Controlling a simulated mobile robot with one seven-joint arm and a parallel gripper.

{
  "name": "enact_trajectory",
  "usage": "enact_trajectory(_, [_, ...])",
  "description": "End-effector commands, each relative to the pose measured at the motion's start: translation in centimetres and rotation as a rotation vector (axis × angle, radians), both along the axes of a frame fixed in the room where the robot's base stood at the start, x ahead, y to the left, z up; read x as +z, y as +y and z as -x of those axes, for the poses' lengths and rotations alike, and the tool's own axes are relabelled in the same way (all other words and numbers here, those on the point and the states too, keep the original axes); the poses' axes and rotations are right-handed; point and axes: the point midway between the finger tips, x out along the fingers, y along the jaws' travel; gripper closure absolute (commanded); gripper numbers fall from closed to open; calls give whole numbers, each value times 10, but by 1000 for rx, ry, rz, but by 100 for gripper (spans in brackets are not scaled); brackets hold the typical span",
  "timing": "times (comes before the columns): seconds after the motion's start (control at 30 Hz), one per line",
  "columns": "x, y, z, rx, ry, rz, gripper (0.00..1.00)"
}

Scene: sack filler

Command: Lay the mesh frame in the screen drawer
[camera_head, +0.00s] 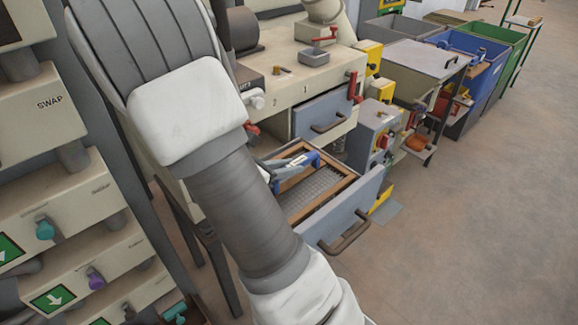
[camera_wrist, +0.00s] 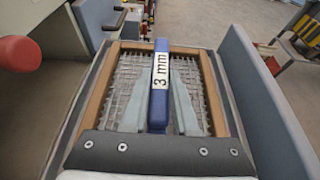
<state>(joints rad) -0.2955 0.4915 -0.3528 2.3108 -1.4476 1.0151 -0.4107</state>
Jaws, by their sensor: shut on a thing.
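The mesh frame (camera_head: 328,203) has a wooden border, wire mesh and a blue bar handle. It appears within the walls of the pulled-out screen drawer (camera_head: 358,208) in the head view; whether it rests on the drawer's bottom I cannot tell. In the wrist view the mesh frame (camera_wrist: 98,88) fills the middle, its blue handle (camera_wrist: 159,108) marked "3 mm". My gripper (camera_wrist: 160,72) is shut on this handle, one finger on each side. The drawer's grey side wall (camera_wrist: 262,95) runs along the right. In the head view my arm hides part of the drawer's left side.
A closed drawer (camera_head: 322,116) sits above the open one. A grey control box (camera_head: 372,135) stands right of it. A red knob (camera_wrist: 20,53) is at the left in the wrist view. A rack (camera_head: 50,190) stands at the left. The floor (camera_head: 480,220) at right is clear.

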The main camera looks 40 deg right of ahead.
Motion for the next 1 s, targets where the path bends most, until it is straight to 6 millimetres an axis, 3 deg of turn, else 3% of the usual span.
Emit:
enact_trajectory(0.03, [-3,0,0,0,0,1,100])
enact_trajectory(0.07, [-3,0,0,0,0,0,71])
enact_trajectory(0.23, [-2,0,0,0,0,0,43])
enact_trajectory(0.6, [4,0,0,0,0,0,43])
enact_trajectory(0.77, [11,24,1,4,-4,-2,43])
enact_trajectory(1.0, [32,73,4,5,-3,-1,43])
